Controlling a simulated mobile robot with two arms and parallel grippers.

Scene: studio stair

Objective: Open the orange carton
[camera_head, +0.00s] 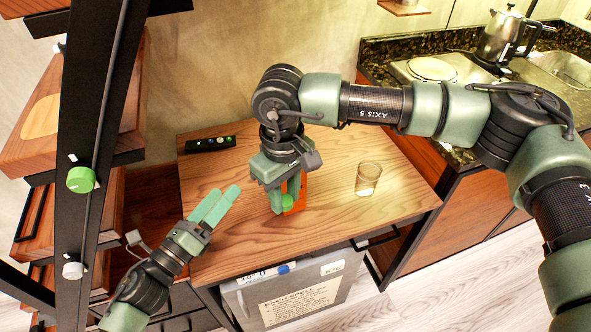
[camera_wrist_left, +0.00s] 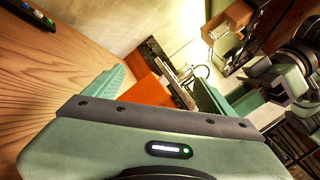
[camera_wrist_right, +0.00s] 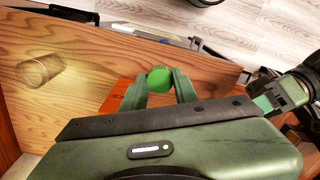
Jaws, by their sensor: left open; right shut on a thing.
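The orange carton (camera_head: 300,193) stands on the wooden table, partly hidden behind my right gripper. It also shows between the fingers in the left wrist view (camera_wrist_left: 147,88) and beside the fingers in the right wrist view (camera_wrist_right: 116,94). My right gripper (camera_head: 282,207) is shut on a round green cap (camera_wrist_right: 159,79), which shows between its fingertips at the carton. I cannot tell whether the cap still touches the carton. My left gripper (camera_head: 216,203) is open and empty, left of the carton, with its fingers pointing toward the table.
A clear glass (camera_head: 368,179) stands on the wooden table (camera_head: 340,222) to the right of the carton. A black remote-like box (camera_head: 210,144) lies at the back left. A dark stair frame is on the left. A kitchen counter with a kettle (camera_head: 506,35) is at the right.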

